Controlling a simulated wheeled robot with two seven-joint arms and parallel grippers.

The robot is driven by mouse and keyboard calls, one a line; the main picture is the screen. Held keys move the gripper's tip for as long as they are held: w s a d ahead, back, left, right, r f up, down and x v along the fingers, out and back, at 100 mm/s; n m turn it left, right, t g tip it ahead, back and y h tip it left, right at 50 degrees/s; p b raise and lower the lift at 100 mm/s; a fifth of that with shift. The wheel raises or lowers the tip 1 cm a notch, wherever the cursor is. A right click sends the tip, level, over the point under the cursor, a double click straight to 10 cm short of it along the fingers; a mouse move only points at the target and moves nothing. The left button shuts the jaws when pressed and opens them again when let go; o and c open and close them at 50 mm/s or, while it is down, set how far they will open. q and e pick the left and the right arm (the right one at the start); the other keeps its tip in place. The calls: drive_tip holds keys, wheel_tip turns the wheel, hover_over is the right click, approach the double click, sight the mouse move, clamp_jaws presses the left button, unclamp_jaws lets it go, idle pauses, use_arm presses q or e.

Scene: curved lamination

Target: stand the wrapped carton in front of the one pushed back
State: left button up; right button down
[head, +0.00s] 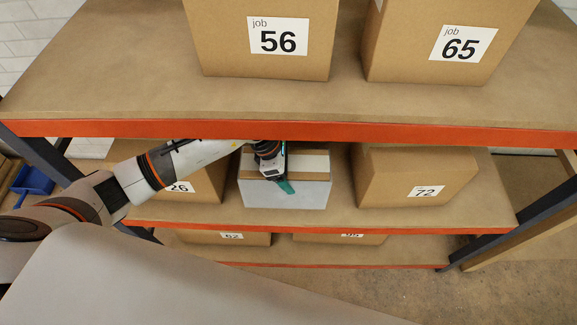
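A carton (258,193) with a pale grey-white front and a brown top with a light strip stands on the middle shelf, between the job 26 and job 72 cartons. It looks like the wrapped one. My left gripper (286,186) is at its upper front, with a teal finger pointing down over the front face. I cannot tell whether it touches the carton or how wide its fingers are. Whatever stands behind this carton is hidden by the upper shelf. My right gripper is not in view.
The middle shelf (342,204) has narrow gaps beside the pale carton. Carton 26 (205,190) is left, carton 72 (415,170) right. The upper shelf's orange edge (400,132) hangs above my arm and bears cartons 56 (225,40) and 65 (405,45). More cartons stand below.

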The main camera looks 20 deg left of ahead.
use_arm(q)
drive_tip(key=shift+w+a+f+b, duration=0.2)
drive_tip(key=shift+w+f+b, duration=0.35)
drive_tip(key=shift+w, duration=0.2)
drive_tip(key=shift+w+a+f+b, duration=0.2)
drive_tip(key=shift+w+f+b, duration=0.4)
drive_tip(key=shift+w, duration=0.15)
drive_tip(key=shift+w+a+f+b, duration=0.2)
drive_tip(key=shift+w+f+b, duration=0.35)
drive_tip(key=shift+w, duration=0.2)
drive_tip(key=shift+f, duration=0.15)
drive_tip(key=o, duration=1.5)
